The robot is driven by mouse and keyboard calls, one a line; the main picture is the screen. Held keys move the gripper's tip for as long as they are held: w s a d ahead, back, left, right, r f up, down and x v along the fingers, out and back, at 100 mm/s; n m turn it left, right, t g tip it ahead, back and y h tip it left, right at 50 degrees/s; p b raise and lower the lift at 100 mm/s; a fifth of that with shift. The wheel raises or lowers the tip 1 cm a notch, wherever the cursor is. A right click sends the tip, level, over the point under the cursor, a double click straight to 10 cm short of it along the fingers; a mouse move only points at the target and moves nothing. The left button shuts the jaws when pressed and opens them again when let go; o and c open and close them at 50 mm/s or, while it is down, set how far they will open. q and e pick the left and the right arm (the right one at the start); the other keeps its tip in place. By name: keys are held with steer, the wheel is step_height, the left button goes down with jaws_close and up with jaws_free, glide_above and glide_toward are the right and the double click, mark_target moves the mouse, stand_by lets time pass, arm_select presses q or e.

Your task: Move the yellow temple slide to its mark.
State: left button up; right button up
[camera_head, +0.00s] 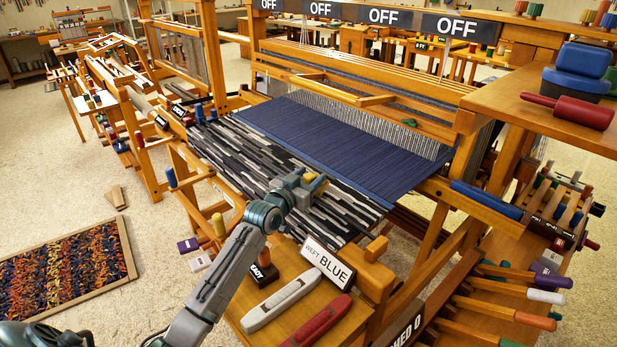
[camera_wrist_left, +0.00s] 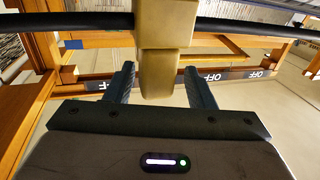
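The yellow temple slide (camera_wrist_left: 165,25) sits on a thin black rod that crosses the left wrist view. Its narrower lower part hangs between the two fingers of my left gripper (camera_wrist_left: 160,85). The fingers are apart, with a narrow gap showing on each side of the slide. In the head view my left gripper (camera_head: 309,190) is over the striped cloth on the loom, and a small bit of the yellow slide (camera_head: 320,183) shows beside it. My right gripper is not in view. I cannot make out the mark for certain.
Blue cloth (camera_head: 335,145) stretches behind the gripper on the wooden loom. In front, a bench holds a grey shuttle (camera_head: 282,299), a red shuttle (camera_head: 318,322) and a "WEFT BLUE" sign (camera_head: 328,263). A framed rug (camera_head: 65,268) lies on the floor at left.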

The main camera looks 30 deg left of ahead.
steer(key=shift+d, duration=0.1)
arm_select(q)
steer(key=shift+r, duration=0.35)
step_height(320, 180, up, 3)
steer(key=shift+b, duration=0.45)
steer(key=s+d+b, duration=0.1)
steer(key=s+d, duration=0.2)
steer(key=s, duration=0.4)
steer(key=s+d+r, duration=0.1)
steer(key=s+d, duration=0.3)
steer(key=s, duration=0.3)
steer(key=shift+s+b, duration=0.2)
steer(key=shift+b, duration=0.2)
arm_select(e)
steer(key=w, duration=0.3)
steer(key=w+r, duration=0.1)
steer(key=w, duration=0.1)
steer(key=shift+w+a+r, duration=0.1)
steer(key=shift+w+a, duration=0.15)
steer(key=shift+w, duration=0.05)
arm_select(q)
steer(key=shift+d, duration=0.1)
